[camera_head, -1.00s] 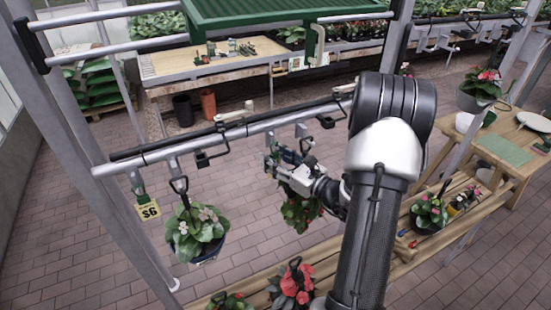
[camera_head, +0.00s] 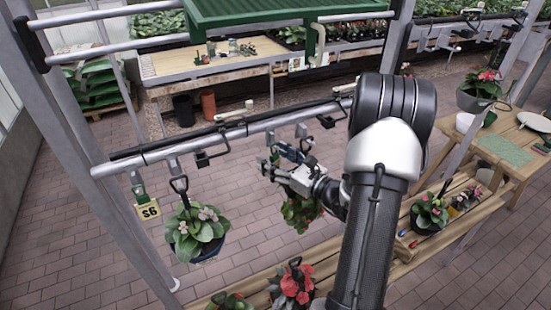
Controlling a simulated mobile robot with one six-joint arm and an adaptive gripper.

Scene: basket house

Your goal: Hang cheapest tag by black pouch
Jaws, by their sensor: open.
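A yellow "$6" price tag (camera_head: 148,210) hangs from a green clip at the left end of the grey rail (camera_head: 240,130). Beside it a potted plant with pale flowers (camera_head: 196,232) hangs from a dark hook. My gripper (camera_head: 270,165) is open below the middle of the rail, left of my arm. A hanging plant with red flowers (camera_head: 300,213) shows just below and behind my gripper, partly hidden by it. I cannot make out a black pouch or any other price tag in this view.
A wooden table (camera_head: 515,140) stands at right. Brick floor is clear at lower left.

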